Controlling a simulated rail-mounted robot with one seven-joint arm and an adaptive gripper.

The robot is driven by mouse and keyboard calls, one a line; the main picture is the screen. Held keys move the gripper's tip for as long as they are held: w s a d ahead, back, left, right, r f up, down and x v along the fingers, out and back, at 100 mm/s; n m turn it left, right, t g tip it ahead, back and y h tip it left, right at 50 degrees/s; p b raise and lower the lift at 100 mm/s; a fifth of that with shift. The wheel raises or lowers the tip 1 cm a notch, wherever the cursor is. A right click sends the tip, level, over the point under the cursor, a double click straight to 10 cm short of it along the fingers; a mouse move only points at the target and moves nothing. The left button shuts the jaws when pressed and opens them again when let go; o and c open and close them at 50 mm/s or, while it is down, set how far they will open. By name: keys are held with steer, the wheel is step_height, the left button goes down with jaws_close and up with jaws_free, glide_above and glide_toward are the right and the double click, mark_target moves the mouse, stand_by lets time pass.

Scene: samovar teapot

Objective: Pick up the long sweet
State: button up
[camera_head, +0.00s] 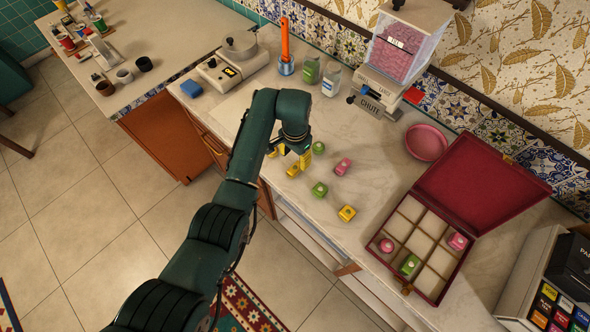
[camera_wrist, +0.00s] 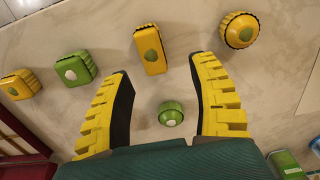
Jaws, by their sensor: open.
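The long sweet, a yellow oblong block with a green oval emblem (camera_wrist: 151,62), lies on the pale counter. In the wrist view it is just beyond my fingertips, nearer the left one. My gripper (camera_wrist: 159,66) is open and empty, with yellow ribbed fingers and dark pads. A small round green sweet (camera_wrist: 171,115) shows between the fingers. A green squarish sweet (camera_wrist: 84,62) and a yellow one (camera_wrist: 14,91) lie to the left, and a round yellow sweet (camera_wrist: 247,24) to the right. In the head view my gripper (camera_head: 299,163) is low over the counter and partly hides what lies there.
An open red compartment box (camera_head: 378,222) holds pink (camera_head: 386,245) and green (camera_head: 410,266) sweets, with some compartments empty. A loose pink sweet (camera_head: 343,167) lies near my gripper. A pink bowl (camera_head: 426,142), dispenser (camera_head: 385,90) and bottles (camera_head: 331,80) stand towards the wall.

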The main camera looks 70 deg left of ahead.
mark_target(297, 166)
steer(key=f, duration=0.3)
steer(key=f+b, duration=0.1)
steer(key=f, duration=0.1)
steer(key=shift+w+d+f, duration=0.1)
steer(key=shift+d+f, duration=0.1)
steer(key=shift+d, duration=0.15)
jaws_close()
